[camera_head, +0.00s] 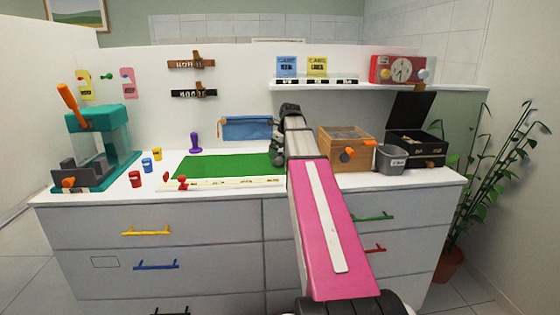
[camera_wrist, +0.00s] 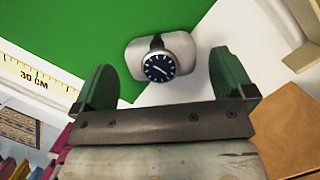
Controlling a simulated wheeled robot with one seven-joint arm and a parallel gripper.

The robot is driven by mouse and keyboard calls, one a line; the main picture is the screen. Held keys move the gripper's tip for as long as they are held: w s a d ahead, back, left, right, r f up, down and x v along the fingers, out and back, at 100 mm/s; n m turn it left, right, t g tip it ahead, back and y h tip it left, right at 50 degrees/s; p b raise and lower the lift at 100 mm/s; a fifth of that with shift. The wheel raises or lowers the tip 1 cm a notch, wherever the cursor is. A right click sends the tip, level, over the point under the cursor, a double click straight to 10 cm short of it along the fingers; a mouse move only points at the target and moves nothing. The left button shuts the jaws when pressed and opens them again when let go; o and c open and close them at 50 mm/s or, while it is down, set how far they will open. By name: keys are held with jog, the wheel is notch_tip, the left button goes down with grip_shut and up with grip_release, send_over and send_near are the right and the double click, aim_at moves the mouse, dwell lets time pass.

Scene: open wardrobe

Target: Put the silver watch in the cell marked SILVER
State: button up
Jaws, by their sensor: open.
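The silver watch (camera_wrist: 159,67) has a dark blue dial and a dark strap. In the wrist view it rests on a pale rounded pad (camera_wrist: 180,52) at the edge of the green mat (camera_wrist: 70,35). My gripper (camera_wrist: 165,80) is open, its two green fingers apart on either side of the watch; I cannot tell the height between them. In the head view my arm hides the watch, and my gripper is largely hidden. The black box (camera_head: 417,148) with a raised lid stands at the right of the counter; its SILVER marking cannot be read.
A wooden box (camera_head: 345,150) and a grey bin (camera_head: 391,159) stand between my arm and the black box. A white ruler strip (camera_head: 235,183) runs along the mat's front. A teal machine (camera_head: 97,145) and small cups (camera_head: 147,164) are at the left.

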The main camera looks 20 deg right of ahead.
jog(key=c, duration=0.9)
jog(key=shift+r, duration=0.2)
jog(key=shift+c, duration=0.2)
